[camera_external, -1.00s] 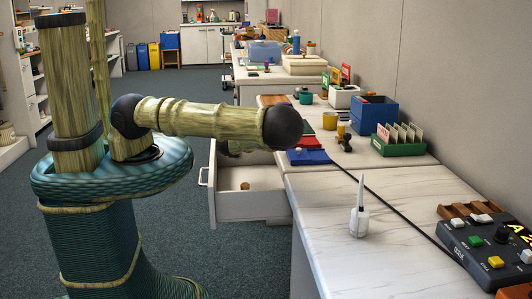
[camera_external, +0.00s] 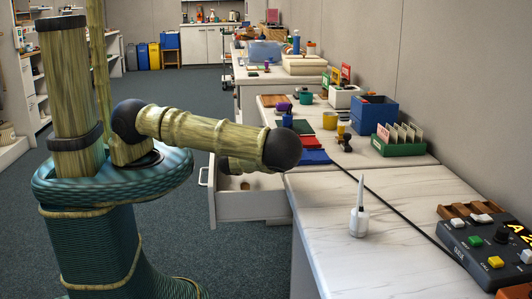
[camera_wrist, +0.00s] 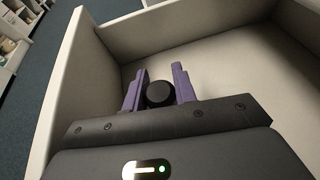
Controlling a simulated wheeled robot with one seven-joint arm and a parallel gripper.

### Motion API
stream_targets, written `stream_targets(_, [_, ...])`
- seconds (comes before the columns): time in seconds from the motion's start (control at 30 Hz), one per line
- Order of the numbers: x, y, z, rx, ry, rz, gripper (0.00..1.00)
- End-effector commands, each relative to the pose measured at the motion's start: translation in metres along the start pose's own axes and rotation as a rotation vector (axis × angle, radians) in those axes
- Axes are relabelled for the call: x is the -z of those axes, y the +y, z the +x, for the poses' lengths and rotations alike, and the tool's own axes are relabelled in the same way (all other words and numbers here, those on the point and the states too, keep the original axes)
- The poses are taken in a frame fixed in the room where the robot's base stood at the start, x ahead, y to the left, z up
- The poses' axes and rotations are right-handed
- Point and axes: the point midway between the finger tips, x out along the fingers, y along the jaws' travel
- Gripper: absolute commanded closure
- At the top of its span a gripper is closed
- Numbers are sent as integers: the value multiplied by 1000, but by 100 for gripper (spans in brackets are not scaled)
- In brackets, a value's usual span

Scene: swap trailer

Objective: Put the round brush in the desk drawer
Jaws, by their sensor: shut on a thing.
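In the wrist view my gripper (camera_wrist: 158,77) has its two purple fingers on either side of a dark round-topped thing (camera_wrist: 160,95), which I take to be the round brush seen from above. It is shut on it. The open desk drawer (camera_wrist: 235,72) lies below and around the fingers, its pale floor bare where it shows. In the external view the drawer (camera_external: 245,206) stands pulled out from the desk. A small brown end (camera_external: 245,185) shows inside it, under my arm; I cannot tell whether it is the brush. My gripper is mostly hidden there behind my forearm.
The desk top (camera_external: 370,151) beyond holds a blue box (camera_external: 374,114), a green card tray (camera_external: 400,143) and cups. A white bottle (camera_external: 359,220) and a dark button console (camera_external: 490,240) stand on the nearer counter (camera_external: 390,215). The drawer's walls rise close around my gripper.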

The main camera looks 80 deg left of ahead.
Motion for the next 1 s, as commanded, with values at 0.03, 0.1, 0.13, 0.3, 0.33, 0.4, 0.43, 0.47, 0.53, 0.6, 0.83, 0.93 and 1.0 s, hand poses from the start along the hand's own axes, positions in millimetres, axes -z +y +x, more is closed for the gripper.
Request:
stream_targets(0.03, [4, 0, 2, 0, 0, 1, 95])
stream_targets(0.1, [12, 0, 5, 0, 1, 2, 95])
stream_targets(0.13, [16, 0, 7, 0, 1, 1, 95])
stream_targets(0.3, [34, 0, 14, 1, 1, 1, 95])
stream_targets(0.33, [35, 0, 14, 0, 1, 0, 95])
stream_targets(0.4, [35, 0, 14, 0, 1, 0, 95])
stream_targets(0.43, [35, 0, 14, 0, 1, 0, 95])
stream_targets(0.47, [35, 0, 14, 0, 2, 0, 95])
stream_targets(0.53, [35, 0, 14, 0, 2, 1, 95])
stream_targets(0.6, [35, 0, 14, 0, 3, 1, 59])
stream_targets(0.83, [35, 0, 14, 0, 1, 1, 51])
stream_targets(0.93, [34, 0, 14, 0, 1, 0, 51])
stream_targets(1.0, [34, 0, 12, 1, 1, 1, 51])
